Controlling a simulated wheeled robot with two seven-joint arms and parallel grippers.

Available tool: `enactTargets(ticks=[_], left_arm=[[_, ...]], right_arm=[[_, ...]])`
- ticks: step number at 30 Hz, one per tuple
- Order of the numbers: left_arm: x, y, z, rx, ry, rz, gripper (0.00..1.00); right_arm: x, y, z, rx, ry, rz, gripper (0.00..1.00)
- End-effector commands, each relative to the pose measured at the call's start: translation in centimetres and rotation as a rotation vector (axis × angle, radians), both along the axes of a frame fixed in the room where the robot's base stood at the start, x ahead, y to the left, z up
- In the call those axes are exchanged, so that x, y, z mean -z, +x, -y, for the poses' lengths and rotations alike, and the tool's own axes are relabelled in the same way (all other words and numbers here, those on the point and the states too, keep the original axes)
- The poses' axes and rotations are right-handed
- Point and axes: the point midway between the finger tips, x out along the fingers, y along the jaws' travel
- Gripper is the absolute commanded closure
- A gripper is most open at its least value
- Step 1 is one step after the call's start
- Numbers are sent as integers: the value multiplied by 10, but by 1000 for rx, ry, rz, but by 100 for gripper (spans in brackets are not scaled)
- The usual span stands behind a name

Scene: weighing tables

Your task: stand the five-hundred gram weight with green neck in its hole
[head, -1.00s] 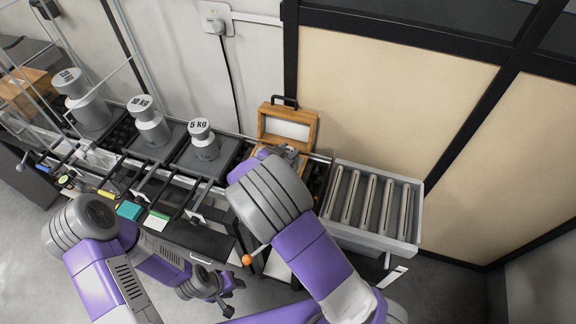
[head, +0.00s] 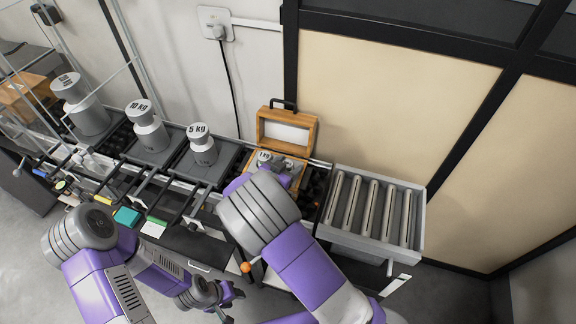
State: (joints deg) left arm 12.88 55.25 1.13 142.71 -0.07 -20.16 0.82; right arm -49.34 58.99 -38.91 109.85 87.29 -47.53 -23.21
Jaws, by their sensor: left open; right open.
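An open wooden case (head: 287,131) with a raised lid stands on the bench, just left of the roller tray. Grey weights (head: 264,158) show in its lower half, one with a dark label too small to read surely. I cannot make out a green neck or an empty hole; my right arm (head: 262,215) covers the front of the case. My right gripper is mostly hidden behind that arm, close to the case's front. My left gripper (head: 222,300) is open and empty, low in front of the bench and well away from the case.
A 5 kg weight (head: 203,148), a 10 kg weight (head: 147,130) and a larger weight (head: 86,108) stand on dark platforms left of the case. A roller tray (head: 370,208) is to its right. An orange knob (head: 246,267) sticks out in front.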

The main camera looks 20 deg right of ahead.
Motion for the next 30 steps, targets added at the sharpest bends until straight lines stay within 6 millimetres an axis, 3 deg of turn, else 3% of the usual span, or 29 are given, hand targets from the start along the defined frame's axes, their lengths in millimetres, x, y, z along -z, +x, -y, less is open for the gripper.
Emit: enactTargets(ticks=[8, 21, 30], left_arm=[[-10, 0, 0, 0, 0, 0, 57], [-41, 0, 0, 0, 0, 0, 57], [-44, 0, 0, 0, 0, 0, 57]], right_arm=[[-10, -12, -14, -3, 1, 0, 38], [-43, -68, -70, -2, 0, 1, 38], [-47, -78, -79, 0, 0, 1, 38]])
